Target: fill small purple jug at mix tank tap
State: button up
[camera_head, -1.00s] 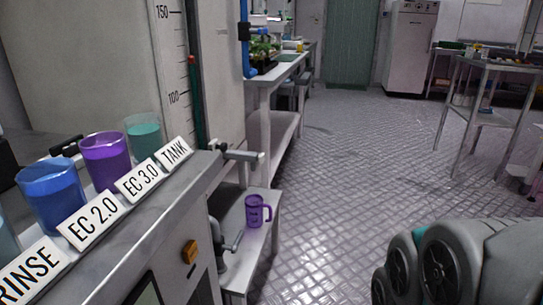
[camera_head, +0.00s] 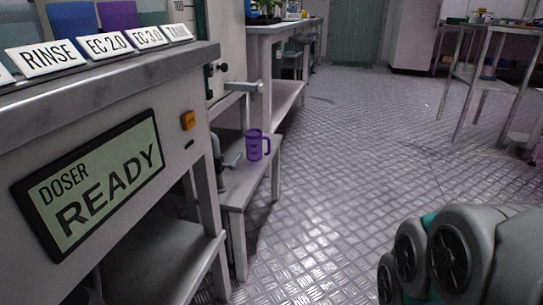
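The small purple jug (camera_head: 254,145) stands upright on a low grey bench (camera_head: 238,187), its handle to the right. The tap (camera_head: 226,150) is a grey fitting just left of the jug, above the bench; the jug looks beside it, though I cannot tell the exact gap. A grey lever or pipe (camera_head: 243,87) sticks out to the right higher up on the tank side. Part of my arm shows at the lower right, but my gripper is not in view.
A doser cabinet with a screen reading "DOSER READY" (camera_head: 93,182) and an orange button (camera_head: 188,121) fills the left. Labelled cups (camera_head: 118,15) stand on top. A metal table (camera_head: 490,35) stands at the far right. The patterned floor (camera_head: 340,165) between is clear.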

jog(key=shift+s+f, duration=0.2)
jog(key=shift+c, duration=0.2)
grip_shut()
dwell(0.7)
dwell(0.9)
